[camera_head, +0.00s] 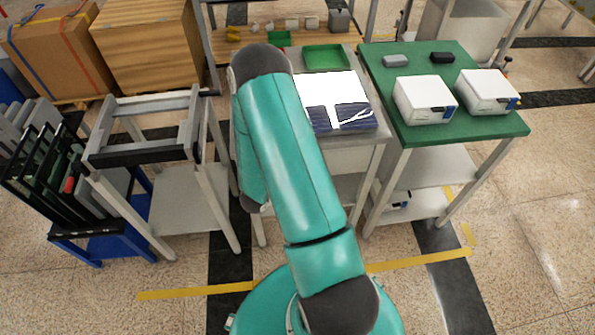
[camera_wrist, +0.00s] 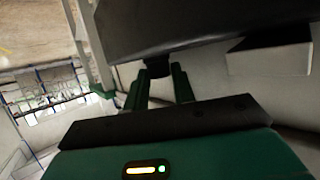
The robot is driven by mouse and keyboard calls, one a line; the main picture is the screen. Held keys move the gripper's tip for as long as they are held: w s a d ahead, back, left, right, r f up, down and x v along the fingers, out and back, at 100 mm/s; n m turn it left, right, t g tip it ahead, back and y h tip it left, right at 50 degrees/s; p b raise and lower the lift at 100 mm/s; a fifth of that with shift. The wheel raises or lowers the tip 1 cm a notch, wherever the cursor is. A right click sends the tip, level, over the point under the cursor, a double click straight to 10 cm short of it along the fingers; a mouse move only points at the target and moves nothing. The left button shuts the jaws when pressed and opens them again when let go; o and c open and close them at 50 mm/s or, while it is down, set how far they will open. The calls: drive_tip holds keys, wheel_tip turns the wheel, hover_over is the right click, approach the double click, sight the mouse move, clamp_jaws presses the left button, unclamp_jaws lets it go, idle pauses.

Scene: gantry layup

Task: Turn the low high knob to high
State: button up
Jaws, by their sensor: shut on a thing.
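In the wrist view, my gripper (camera_wrist: 161,80) has its two green fingers on either side of a small dark knob (camera_wrist: 157,68). The fingers are closed on it. The knob sticks out from the edge of a large dark panel (camera_wrist: 195,22) that fills the top of the view. No low or high marking can be read, so the knob's setting cannot be told. In the head view, my teal arm covers the area in front, and my gripper and the knob are hidden.
A green-topped table (camera_head: 455,130) with two white boxes (camera_head: 423,100) stands at the right. A grey bench holds a green tray (camera_head: 326,57). A metal frame stand (camera_head: 145,130) and cardboard boxes (camera_head: 150,45) are at the left. The floor at the lower right is clear.

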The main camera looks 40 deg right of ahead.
drive_tip(key=o, duration=1)
drive_tip(key=shift+c, duration=0.2)
drive_tip(key=shift+a, duration=0.1)
drive_tip(key=v, duration=1.3)
drive_tip(key=shift+a, duration=0.3)
drive_tip(key=shift+r, duration=0.1)
